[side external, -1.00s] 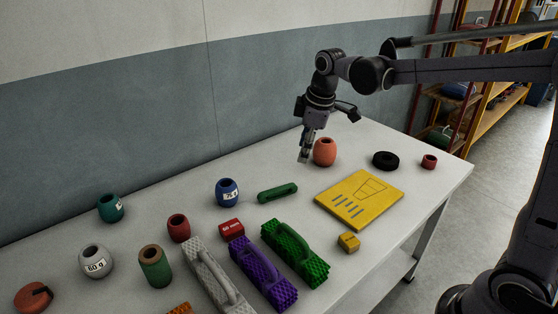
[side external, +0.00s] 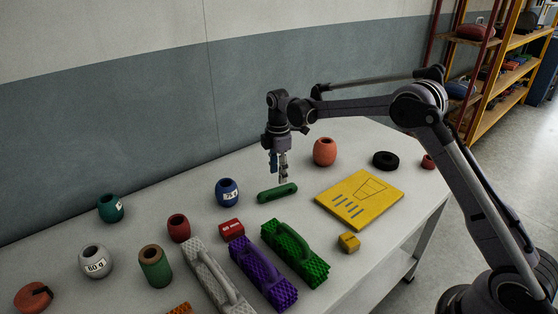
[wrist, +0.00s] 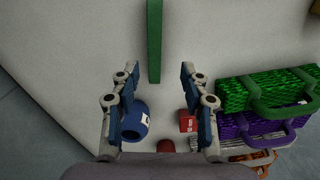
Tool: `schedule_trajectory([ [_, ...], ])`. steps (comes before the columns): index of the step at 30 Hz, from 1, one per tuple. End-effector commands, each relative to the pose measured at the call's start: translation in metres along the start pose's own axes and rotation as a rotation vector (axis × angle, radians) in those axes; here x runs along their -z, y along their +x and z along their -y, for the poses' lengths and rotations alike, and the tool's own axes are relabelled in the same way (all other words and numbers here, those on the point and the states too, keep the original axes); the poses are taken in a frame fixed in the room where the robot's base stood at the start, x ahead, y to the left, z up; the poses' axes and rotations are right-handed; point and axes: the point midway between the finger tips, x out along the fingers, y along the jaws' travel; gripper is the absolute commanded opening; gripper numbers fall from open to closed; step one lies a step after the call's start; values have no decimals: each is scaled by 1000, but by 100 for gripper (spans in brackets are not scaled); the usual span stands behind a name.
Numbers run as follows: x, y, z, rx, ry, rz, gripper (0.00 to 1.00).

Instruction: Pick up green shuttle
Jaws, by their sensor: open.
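The green shuttle (side external: 277,193) is a slim green bar lying flat on the table, between the blue weight and the yellow board in the side view. In the wrist view the green shuttle (wrist: 154,40) runs upright at the top, between and beyond the fingertips. My gripper (side external: 278,179) is open and empty, pointing down just above and behind the shuttle. In the wrist view my gripper (wrist: 157,70) has its two fingers wide apart.
A blue weight (side external: 227,192) and a red block (side external: 231,228) are near the shuttle. A green brush (side external: 295,252) and purple brush (side external: 263,272) lie in front. An orange pot (side external: 325,152) and yellow board (side external: 360,198) are right. Bare table lies behind the shuttle.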

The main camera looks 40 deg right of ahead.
Motion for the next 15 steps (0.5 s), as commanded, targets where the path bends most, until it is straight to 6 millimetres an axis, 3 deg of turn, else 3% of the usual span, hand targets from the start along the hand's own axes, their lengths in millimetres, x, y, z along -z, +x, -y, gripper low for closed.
schedule_trajectory([
  [3, 0, 18, 0, -1, 1, 0, 45],
  [11, 0, 35, -2, -1, 2, 0, 45],
  [15, -2, 53, -6, -1, 3, 0, 45],
])
